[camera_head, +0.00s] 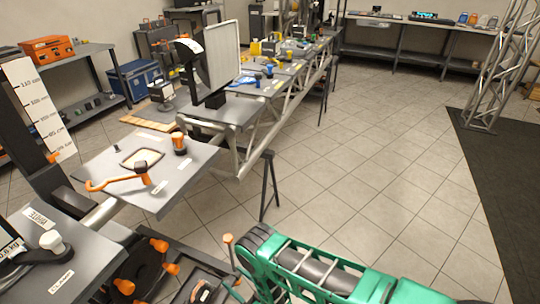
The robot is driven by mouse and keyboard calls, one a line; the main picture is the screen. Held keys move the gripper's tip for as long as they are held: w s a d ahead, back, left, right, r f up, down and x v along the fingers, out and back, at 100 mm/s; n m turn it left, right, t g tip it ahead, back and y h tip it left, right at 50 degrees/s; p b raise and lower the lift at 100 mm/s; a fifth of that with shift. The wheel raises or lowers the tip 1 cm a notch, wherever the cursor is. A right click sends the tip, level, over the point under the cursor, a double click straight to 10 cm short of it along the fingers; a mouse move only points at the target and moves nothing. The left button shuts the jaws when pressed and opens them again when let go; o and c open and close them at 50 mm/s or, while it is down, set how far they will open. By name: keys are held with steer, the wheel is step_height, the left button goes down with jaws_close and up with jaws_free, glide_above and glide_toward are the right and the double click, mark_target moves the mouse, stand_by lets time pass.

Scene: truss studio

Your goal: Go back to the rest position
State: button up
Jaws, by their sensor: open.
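I cannot make out my gripper in the head camera view, so its jaws and what they may hold do not show. The task names no object. A grey work plate (205,158) stands at the left.
A long truss bench (293,80) with small items runs toward the back. A black trestle leg (268,187) stands below the plate. Open tiled floor (370,140) lies in the middle. A dark mat (500,185) and a truss tower (492,75) are at the right.

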steer(key=w+d+r+m+h, duration=0.1)
steer(key=w+d+r+h, duration=0.2)
steer(key=w+r, duration=0.35)
steer(key=w+d+r+m+t+h, duration=0.1)
steer(key=w+d+r+h, duration=0.2)
steer(key=w, duration=0.7)
steer(key=w+d+r+m+h, duration=0.1)
steer(key=w+d+r+h, duration=0.15)
steer(key=w+r, duration=0.5)
steer(key=w+d+r+m+g+h, duration=0.1)
steer(key=w+d+r+m+h, duration=0.15)
steer(key=d+r, duration=0.8)
steer(key=w+d+r+m+g+h, duration=0.1)
steer(key=d+r+m+g+h, duration=0.15)
steer(key=d+r, duration=0.8)
steer(key=s+d+r+m+g+h, duration=0.2)
steer(key=s+d+r, duration=0.4)
steer(key=s+d, duration=0.5)
steer(key=s+d+r+m+g+h, duration=0.1)
steer(key=s+d+r+m+g, duration=0.15)
steer(key=s+d+r, duration=0.6)
steer(key=s+d+r+m+g+y, duration=0.1)
steer(key=s+d+r+m+g, duration=0.1)
steer(key=s, duration=1.4)
steer(key=s+d+r+m+g+y, duration=0.1)
steer(key=s+d+m+g, duration=0.1)
steer(key=s, duration=1.3)
steer(key=shift+s+d+r+g+y, duration=0.3)
steer(key=shift+s+d+r+y, duration=0.1)
steer(key=shift+d, duration=0.15)
